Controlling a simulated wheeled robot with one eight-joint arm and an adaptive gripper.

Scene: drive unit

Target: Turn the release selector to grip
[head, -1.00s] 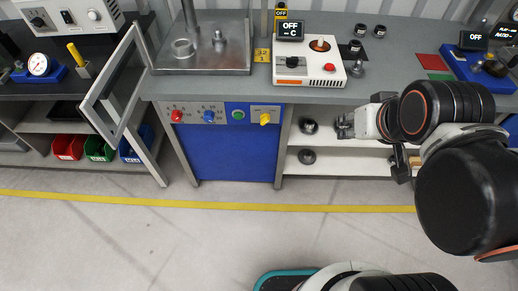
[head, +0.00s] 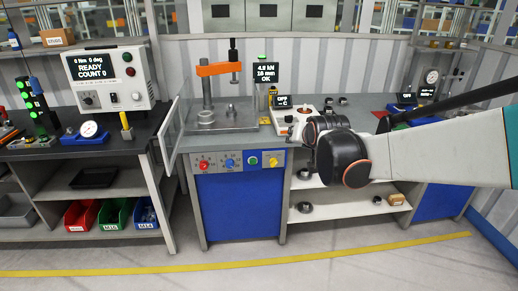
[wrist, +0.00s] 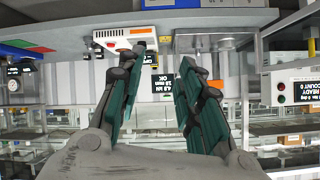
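The wrist view is upside down and does not clearly show the panel knobs.
A white box (head: 291,124) with a dial stands on the grey bench, partly behind my arm; it also shows in the wrist view (wrist: 125,38). An orange-armed press (head: 218,69) and a hinged clear guard (head: 170,139) stand left. The floor before the cabinet is clear.

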